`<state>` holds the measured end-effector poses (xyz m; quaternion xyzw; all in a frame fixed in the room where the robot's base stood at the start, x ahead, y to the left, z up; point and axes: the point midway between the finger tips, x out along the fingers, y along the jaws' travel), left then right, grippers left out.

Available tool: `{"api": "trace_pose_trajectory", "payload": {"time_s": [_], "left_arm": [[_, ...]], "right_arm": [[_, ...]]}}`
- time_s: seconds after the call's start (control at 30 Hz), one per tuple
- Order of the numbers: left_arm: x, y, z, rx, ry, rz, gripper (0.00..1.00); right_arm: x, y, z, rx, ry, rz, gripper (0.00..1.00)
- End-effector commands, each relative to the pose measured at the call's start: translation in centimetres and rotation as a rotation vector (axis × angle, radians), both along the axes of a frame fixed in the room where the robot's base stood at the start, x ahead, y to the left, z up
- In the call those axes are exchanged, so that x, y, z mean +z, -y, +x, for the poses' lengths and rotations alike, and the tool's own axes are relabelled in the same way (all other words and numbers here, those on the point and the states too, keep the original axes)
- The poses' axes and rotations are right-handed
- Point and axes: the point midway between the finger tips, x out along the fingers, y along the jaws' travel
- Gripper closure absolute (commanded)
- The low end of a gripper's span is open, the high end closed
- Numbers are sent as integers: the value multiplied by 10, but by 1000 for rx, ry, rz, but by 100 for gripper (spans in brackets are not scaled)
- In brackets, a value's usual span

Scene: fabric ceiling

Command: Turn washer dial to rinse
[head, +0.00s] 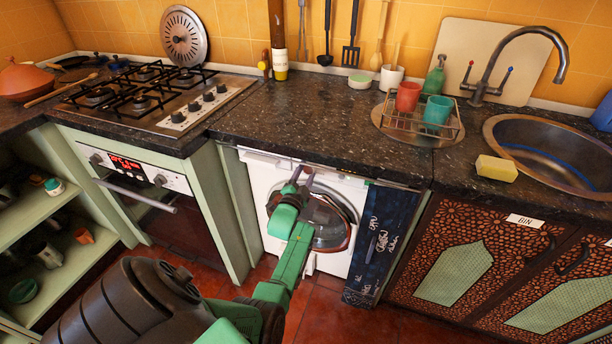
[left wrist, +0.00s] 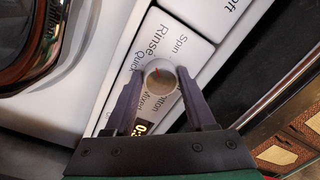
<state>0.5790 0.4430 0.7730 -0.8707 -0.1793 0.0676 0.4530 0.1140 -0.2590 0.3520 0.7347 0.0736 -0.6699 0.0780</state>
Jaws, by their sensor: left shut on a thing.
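The white washer (head: 258,172) stands under the counter, with its round door (head: 338,225) closed. In the left wrist view its pale round dial (left wrist: 160,79) has a small red mark. The words Spin, Rinse, Quick, Mixed and a partly hidden one surround it. I cannot tell which word the mark points at. My left gripper (left wrist: 161,76) is shut on the dial, one finger on each side. In the head view my left gripper (head: 299,178) is at the washer's top front and hides the dial. My right gripper is not in view.
The dark counter (head: 300,110) edge overhangs just above the washer. A dark panel with white scribbles (head: 378,240) stands at its right. An oven (head: 150,190) is to the left. A sink (head: 555,150) and dish rack (head: 420,120) are to the right.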

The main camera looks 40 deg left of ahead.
Motion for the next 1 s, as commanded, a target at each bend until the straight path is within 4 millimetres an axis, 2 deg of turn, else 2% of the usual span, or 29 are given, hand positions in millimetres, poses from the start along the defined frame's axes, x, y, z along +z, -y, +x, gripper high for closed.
{"api": "trace_pose_trajectory", "payload": {"time_s": [0.53, 0.57, 0.6, 0.63, 1.0], "left_arm": [[0, 0, 0, 0, -10, 28, 100], [0, 0, 0, 0, -10, 28, 41], [0, 0, 0, 0, -10, 28, 26], [0, 0, 0, 0, -10, 28, 15], [1, 1, -3, 0, -11, 27, 15]], "right_arm": [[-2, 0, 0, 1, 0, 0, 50], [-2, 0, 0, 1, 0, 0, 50], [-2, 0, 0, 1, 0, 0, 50], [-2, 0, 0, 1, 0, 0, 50], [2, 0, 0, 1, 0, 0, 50]]}}
